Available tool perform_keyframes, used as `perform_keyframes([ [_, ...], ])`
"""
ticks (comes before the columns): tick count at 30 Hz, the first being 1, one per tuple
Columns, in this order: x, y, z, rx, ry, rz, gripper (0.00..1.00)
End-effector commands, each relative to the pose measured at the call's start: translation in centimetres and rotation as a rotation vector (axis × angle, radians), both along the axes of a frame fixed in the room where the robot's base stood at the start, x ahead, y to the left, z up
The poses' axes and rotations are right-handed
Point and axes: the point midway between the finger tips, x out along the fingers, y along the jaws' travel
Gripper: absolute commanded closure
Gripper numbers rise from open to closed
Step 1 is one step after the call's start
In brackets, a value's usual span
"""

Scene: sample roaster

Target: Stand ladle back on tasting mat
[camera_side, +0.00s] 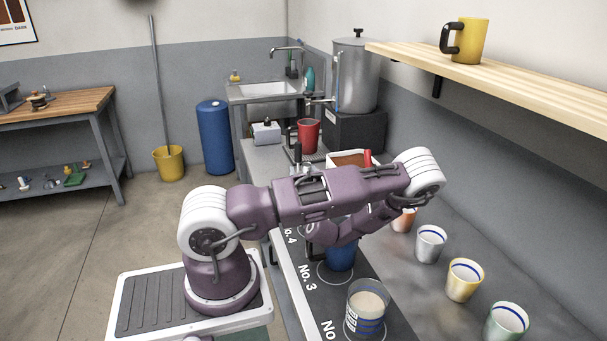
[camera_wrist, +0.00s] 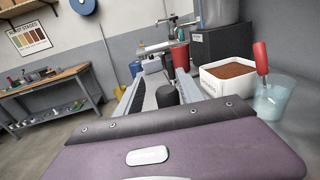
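The black tasting mat (camera_side: 306,283) with numbered rings runs along the counter. No ladle bowl shows clearly. A dark upright rounded handle (camera_wrist: 167,95), possibly the ladle's, stands between my two fingers in the wrist view, nearer the right one. My gripper (camera_wrist: 160,85) looks open around it, with its long grey fingers apart; I see no clear contact on both sides. In the side view a black handle (camera_side: 297,153) rises behind my arm, which hides most of the gripper. A red handle (camera_wrist: 261,58) leans in a clear bluish cup (camera_wrist: 271,100) to the right.
A white bin of brown grounds (camera_wrist: 228,77) is right of my fingers. On the mat are a blue cup (camera_side: 341,258) and a glass of pale liquid (camera_side: 366,306). Several cups, including a yellow one (camera_side: 464,281), line the right. A red pitcher (camera_side: 308,136) stands farther back.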

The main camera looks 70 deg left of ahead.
Motion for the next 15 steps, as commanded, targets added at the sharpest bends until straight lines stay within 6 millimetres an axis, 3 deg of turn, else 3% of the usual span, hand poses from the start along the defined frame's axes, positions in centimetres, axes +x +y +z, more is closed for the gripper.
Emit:
perform_keyframes([
  [8,0.0,-0.3,0.4,-0.001,0.000,-0.001,0.55],
  [15,-0.6,-4.8,0.3,-0.001,0.001,-0.005,0.55],
])
